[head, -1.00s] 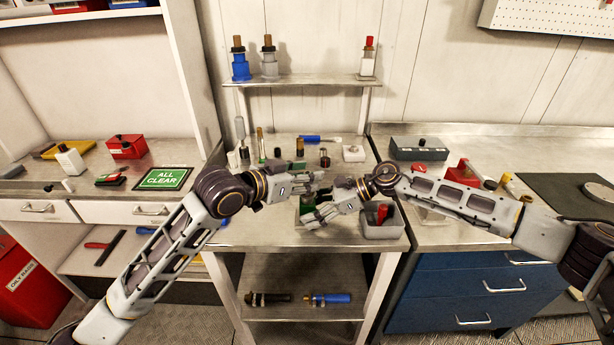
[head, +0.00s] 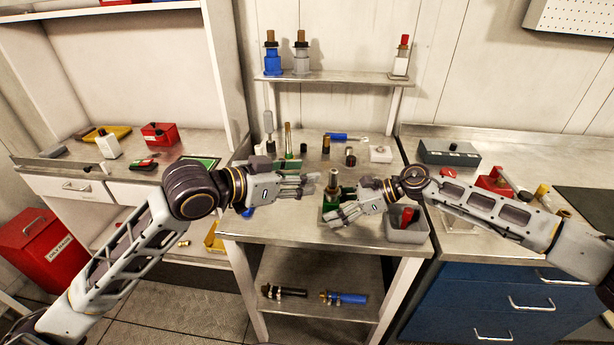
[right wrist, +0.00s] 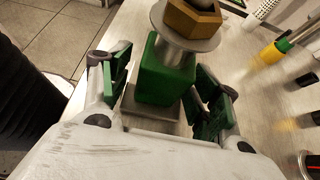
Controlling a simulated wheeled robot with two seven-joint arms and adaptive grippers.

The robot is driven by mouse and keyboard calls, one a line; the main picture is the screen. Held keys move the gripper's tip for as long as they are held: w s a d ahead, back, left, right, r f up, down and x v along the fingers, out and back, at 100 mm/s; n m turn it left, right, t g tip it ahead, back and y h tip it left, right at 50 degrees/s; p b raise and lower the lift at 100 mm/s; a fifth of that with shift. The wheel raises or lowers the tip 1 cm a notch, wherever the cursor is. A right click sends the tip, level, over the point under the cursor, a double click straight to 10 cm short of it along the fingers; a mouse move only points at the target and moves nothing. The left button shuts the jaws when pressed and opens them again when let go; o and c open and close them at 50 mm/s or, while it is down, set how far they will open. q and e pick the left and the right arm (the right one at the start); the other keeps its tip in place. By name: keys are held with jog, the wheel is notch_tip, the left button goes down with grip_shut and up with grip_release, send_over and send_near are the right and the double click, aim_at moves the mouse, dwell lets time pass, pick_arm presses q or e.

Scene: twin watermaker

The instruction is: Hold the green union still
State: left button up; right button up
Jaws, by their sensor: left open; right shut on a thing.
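The green union (head: 330,201) stands upright on the middle bench, with a brass hex part on top. In the right wrist view its green block (right wrist: 166,75) sits on a grey plate between the fingers, with a metal flange and brass nut (right wrist: 192,18) above. My right gripper (head: 346,204) is shut on the green block from the right; its fingers hide part of it in the head view. My left gripper (head: 308,184) is open and empty, left of the union and apart from it, fingers pointing right.
A grey bin (head: 408,236) with a red item stands right of the union. Several small fittings, a blue-handled tool (head: 345,137) and a white block (head: 381,154) stand behind. A shelf (head: 335,79) above holds blue, grey and white units. The bench front is clear.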

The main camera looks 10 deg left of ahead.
dwell(0.9)
jog(key=o, duration=1.4)
jog(key=shift+c, duration=0.2)
jog(key=shift+d, duration=0.1)
jog(key=shift+v, duration=5.9)
jog(key=shift+s, duration=0.1)
